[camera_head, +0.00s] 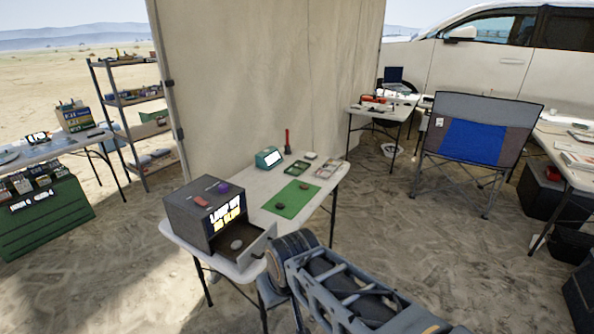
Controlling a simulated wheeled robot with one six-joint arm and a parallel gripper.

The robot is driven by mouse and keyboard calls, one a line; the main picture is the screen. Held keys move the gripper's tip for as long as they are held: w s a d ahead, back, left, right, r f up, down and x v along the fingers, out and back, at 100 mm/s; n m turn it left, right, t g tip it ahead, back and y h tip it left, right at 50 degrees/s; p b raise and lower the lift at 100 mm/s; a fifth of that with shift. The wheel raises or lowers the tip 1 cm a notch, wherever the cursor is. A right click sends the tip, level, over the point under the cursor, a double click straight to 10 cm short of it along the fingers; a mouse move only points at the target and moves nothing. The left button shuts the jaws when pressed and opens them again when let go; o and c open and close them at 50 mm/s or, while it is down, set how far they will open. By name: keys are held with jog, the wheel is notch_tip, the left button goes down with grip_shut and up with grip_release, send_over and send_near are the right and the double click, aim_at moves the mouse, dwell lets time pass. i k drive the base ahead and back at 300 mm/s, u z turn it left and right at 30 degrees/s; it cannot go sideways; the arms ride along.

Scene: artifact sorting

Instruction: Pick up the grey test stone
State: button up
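A rounded grey stone (237,244) lies in the open drawer (252,252) of a dark box (207,212) on the near folding table; I take it for the grey test stone. Two small brownish stones lie apart on a green mat (291,200) on the same table, one near its left side (279,206) and one near its upper right (304,187). My arm reaches up from the bottom of the picture, its bent joint just right of the drawer. My gripper's fingers do not show.
The box has a lit screen, with a red item and a purple item on top. A teal device (268,158), a red-handled tool (287,142) and trays stand at the table's back. A folding chair (475,140) and another table (383,108) stand right. Sandy ground between is open.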

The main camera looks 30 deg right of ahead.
aim_at(236, 244)
jog(key=u, duration=0.4)
jog(key=k, duration=0.45)
jog(key=u, duration=0.8)
jog(key=i, duration=1.25)
jog(key=z, duration=1.2)
jog(key=i, duration=0.45)
jog(key=z, duration=0.4)
